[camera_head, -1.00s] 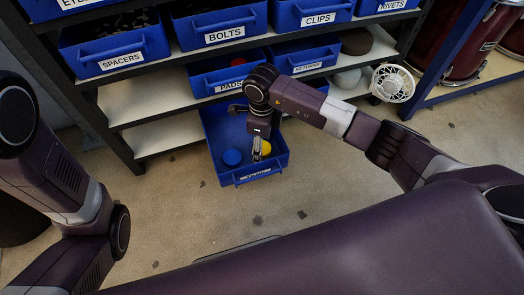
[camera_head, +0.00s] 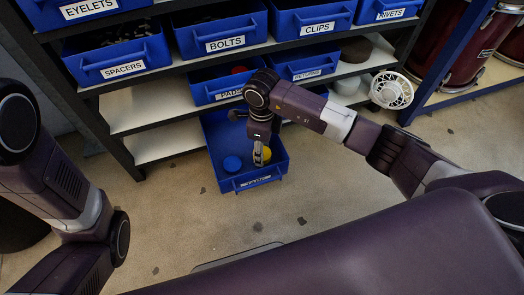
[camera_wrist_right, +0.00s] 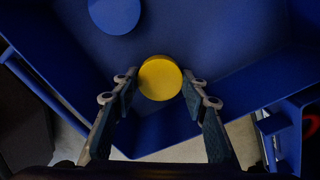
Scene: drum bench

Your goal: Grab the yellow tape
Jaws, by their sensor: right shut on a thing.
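The yellow tape (camera_head: 264,156) is a round yellow roll in the blue bin labelled TAPE (camera_head: 217,176), pulled out low at the shelf. In the right wrist view the yellow tape (camera_wrist_right: 160,78) lies between the two fingertips of my right gripper (camera_wrist_right: 160,82). My right gripper (camera_head: 261,156) reaches down into the bin and is shut on the yellow tape, covering part of it in the head view. A blue roll (camera_head: 232,164) lies to its left in the same bin; it also shows at the top of the right wrist view (camera_wrist_right: 114,14). My left gripper is out of view.
Blue labelled bins, such as SPACERS (camera_head: 117,58) and BOLTS (camera_head: 220,30), fill the shelves above. A white shelf board (camera_head: 160,142) is left of the tape bin. A white fan-like object (camera_head: 391,90) and red drums stand at right. The floor in front is clear.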

